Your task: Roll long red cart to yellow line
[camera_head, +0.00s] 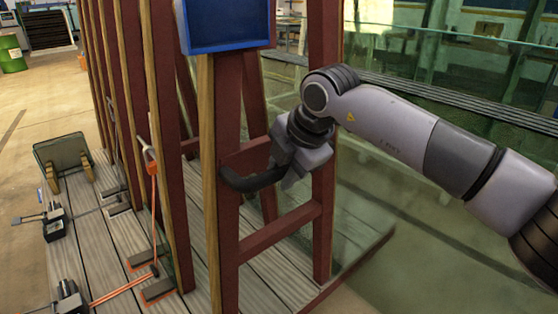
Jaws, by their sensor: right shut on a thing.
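The long red cart (269,236) fills the left and middle of the head view, with tall dark red posts, wood strips and a grey plank deck. A black curved handle (240,183) sits on its near end frame, between two posts. My right gripper (284,172) is at this end and shut on the black handle; its fingertips are partly hidden. My left gripper is not in view. I see no yellow line in this view.
A blue tray-like panel (228,27) is at the top of the end frame. Clamps and an orange-red rod (154,205) are on the deck. A green barrel (12,54) stands far left. Glass panels (450,150) stand at the right. Open floor (35,110) lies left of the cart.

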